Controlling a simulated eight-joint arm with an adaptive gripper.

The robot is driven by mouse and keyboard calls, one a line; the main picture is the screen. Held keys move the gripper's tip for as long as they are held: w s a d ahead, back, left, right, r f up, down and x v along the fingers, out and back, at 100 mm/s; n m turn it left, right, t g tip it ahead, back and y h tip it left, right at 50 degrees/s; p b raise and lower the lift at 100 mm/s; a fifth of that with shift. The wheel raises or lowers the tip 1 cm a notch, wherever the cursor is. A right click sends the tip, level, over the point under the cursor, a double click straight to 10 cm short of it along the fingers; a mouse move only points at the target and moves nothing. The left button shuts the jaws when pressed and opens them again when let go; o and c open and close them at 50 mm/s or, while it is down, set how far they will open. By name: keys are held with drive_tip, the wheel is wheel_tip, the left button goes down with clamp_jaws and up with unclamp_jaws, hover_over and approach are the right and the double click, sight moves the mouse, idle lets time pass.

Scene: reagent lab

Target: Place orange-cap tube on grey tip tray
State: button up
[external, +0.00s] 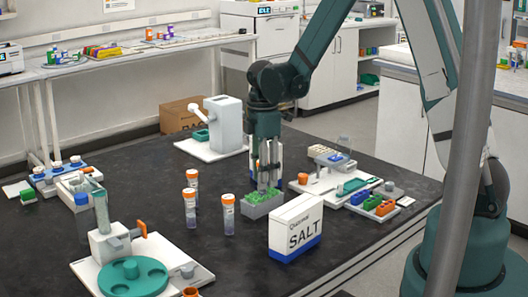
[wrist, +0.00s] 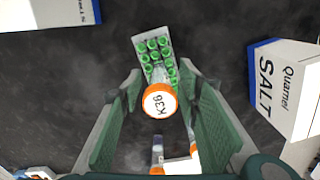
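A clear tube with an orange cap marked K36 (wrist: 160,101) is between the fingers of my gripper (wrist: 160,80) in the wrist view. Dark gaps show on both sides of it, so the fingers look open around it. The grey tip tray (wrist: 143,44), filled with green tips, lies beneath the tube's far end; contact is unclear. In the external view my gripper (external: 267,178) points straight down just above the grey tip tray (external: 262,209). The tube's cap is hidden there by the fingers.
Orange-cap tubes (external: 228,213) (external: 192,179) (external: 189,202) stand left of the tray. A salt box (external: 296,228) stands close at its right front. A rack with coloured bins (external: 372,202) is farther right.

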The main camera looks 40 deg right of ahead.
drive_tip(key=shift+r, duration=0.2)
drive_tip(key=shift+r+p, duration=0.35)
drive_tip(key=shift+r, duration=5.6)
drive_tip(key=shift+s+r, duration=0.1)
drive_tip(key=shift+s+a+r, duration=0.1)
drive_tip(key=shift+s+r, duration=0.2)
drive_tip(key=shift+r, duration=0.15)
drive_tip(key=s+a+r+m+t, duration=0.3)
drive_tip(key=s+r+m, duration=0.4)
drive_tip(key=s+r, duration=0.4)
drive_tip(key=s+a+r+m+t, duration=0.1)
drive_tip(key=s+m+t, duration=0.1)
drive_tip(key=s+m, duration=0.2)
drive_tip(key=s+a+r+m+t, duration=0.1)
drive_tip(key=s+m, duration=0.3)
drive_tip(key=s, duration=0.7)
drive_tip(key=shift+s+a+r+t, duration=0.15)
drive_tip(key=shift+s+r+t, duration=0.05)
drive_tip(key=shift+r+t, duration=0.4)
